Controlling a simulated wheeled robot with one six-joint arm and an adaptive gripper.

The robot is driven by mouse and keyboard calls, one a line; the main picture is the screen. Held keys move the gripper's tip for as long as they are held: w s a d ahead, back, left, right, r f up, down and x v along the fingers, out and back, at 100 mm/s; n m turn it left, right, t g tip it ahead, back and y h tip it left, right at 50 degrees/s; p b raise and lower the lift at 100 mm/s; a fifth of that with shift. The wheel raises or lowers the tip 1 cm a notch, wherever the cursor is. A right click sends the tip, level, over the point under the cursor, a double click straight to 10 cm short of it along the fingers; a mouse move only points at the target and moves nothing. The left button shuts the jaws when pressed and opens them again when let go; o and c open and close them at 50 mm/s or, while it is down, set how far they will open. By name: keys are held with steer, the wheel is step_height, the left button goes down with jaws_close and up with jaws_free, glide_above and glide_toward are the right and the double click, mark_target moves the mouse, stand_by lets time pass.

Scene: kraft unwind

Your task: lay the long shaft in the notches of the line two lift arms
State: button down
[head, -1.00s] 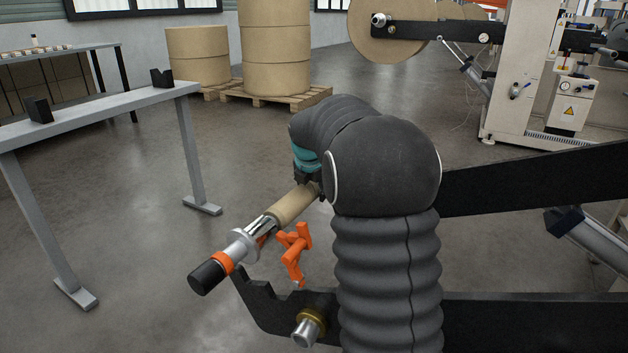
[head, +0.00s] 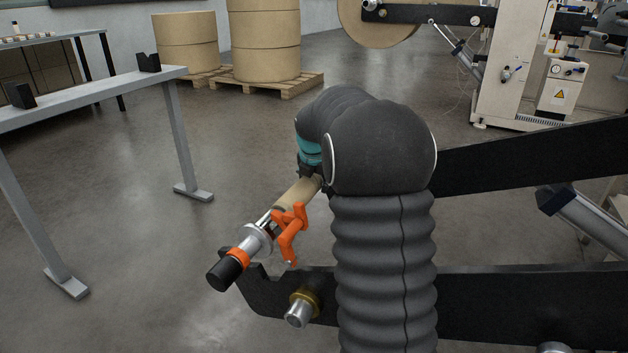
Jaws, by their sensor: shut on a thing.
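The long shaft (head: 257,238) has a black end, an orange ring, a silver collar and a tan core section. It slants from the lower left up to my gripper (head: 312,182), which is shut on it and mostly hidden by my arm. The near black lift arm (head: 480,300) has notches at its left end, and the shaft's near end appears over that tip. I cannot tell whether it touches the notch. An orange latch (head: 289,232) stands on this arm beside the shaft. The far lift arm (head: 530,165) is partly hidden behind my arm, as is the shaft's far end.
A grey stand (head: 100,93) with black V-blocks (head: 149,62) is at the left. A brass-and-silver stub (head: 300,308) sticks out of the near lift arm. Kraft rolls (head: 263,45) on pallets and a machine (head: 512,70) stand behind. Floor between stand and arms is clear.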

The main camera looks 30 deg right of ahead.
mark_target(314, 188)
step_height(314, 188, down, 11)
steer(key=b, duration=0.6)
steer(key=shift+b, duration=0.3)
stand_by(0.5)
steer(key=shift+f, duration=0.15)
steer(key=shift+c, duration=1.2)
jaws_free()
steer(key=v, duration=1.2)
